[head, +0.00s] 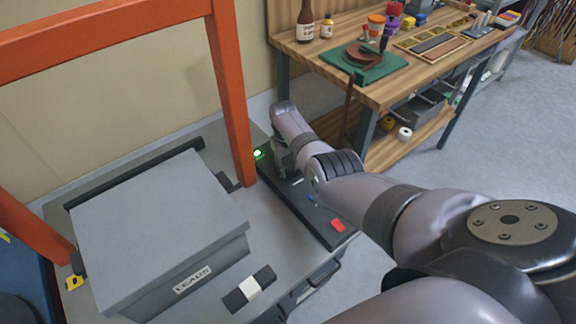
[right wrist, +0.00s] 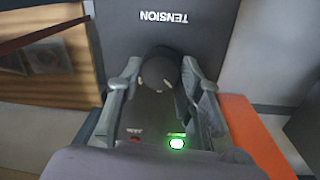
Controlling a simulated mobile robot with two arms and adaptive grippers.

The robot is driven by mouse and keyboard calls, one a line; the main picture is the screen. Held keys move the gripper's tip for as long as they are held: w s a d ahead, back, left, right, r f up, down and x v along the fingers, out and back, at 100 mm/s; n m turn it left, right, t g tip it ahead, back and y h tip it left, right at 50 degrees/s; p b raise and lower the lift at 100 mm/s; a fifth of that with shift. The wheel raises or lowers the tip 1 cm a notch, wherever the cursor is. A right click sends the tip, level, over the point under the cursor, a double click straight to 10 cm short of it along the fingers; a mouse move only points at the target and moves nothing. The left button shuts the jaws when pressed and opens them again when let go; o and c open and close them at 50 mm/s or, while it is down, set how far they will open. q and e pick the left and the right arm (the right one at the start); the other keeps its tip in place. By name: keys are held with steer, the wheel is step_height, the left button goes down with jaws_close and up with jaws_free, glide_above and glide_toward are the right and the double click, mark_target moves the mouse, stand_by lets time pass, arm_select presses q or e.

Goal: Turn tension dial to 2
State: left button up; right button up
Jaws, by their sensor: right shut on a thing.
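The tension dial (right wrist: 160,70) is a dark round knob with a light mark, below the white word TENSION in the right wrist view. My right gripper (right wrist: 160,85) has one finger on each side of the dial and is shut on it. The dial's numbers cannot be read here. The dark control panel (head: 322,222) lies on the grey bench top in the head view, with a lit green lamp (head: 257,153) at its far end. That lamp also shows in the right wrist view (right wrist: 176,143). In the head view my right arm hides the dial. My left gripper is not in view.
A grey box labelled LEADS (head: 160,225) stands left of the panel. An orange frame post (head: 231,100) rises close beside the panel. A red button (head: 338,226) is at the panel's near end. A wooden workbench (head: 385,92) with tools stands behind.

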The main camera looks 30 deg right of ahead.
mark_target(286, 168)
stand_by(0.5)
steer(key=o, duration=1.2)
steer(key=r, duration=1.2)
steer(key=shift+a, duration=0.4)
steer(key=shift+f, duration=0.1)
